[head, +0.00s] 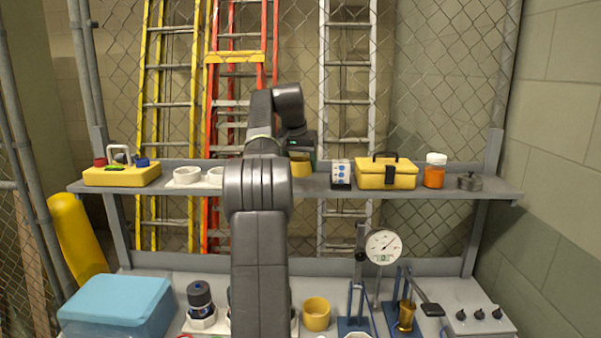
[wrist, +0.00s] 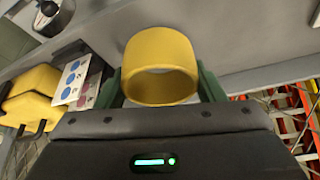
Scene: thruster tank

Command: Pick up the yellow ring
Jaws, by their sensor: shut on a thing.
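A yellow ring (wrist: 160,55) sits between the two green fingers of my gripper (wrist: 163,85) in the wrist view, and they are shut on it from both sides. Its open end faces the wrist camera. In the head view the held yellow ring (head: 301,168) shows just below my gripper (head: 303,153), at the upper shelf and partly hidden by my arm. I cannot tell whether it rests on the shelf or is just above it. A second yellow ring or cup (head: 316,315) stands on the lower bench.
The upper shelf (head: 325,192) holds a card with blue dots (head: 341,174) and a yellow toolbox (head: 386,174) right of the held ring. White rings (head: 187,175) stand to the left. A dial gauge (head: 383,246) rises from the lower bench. A chain-link fence is behind.

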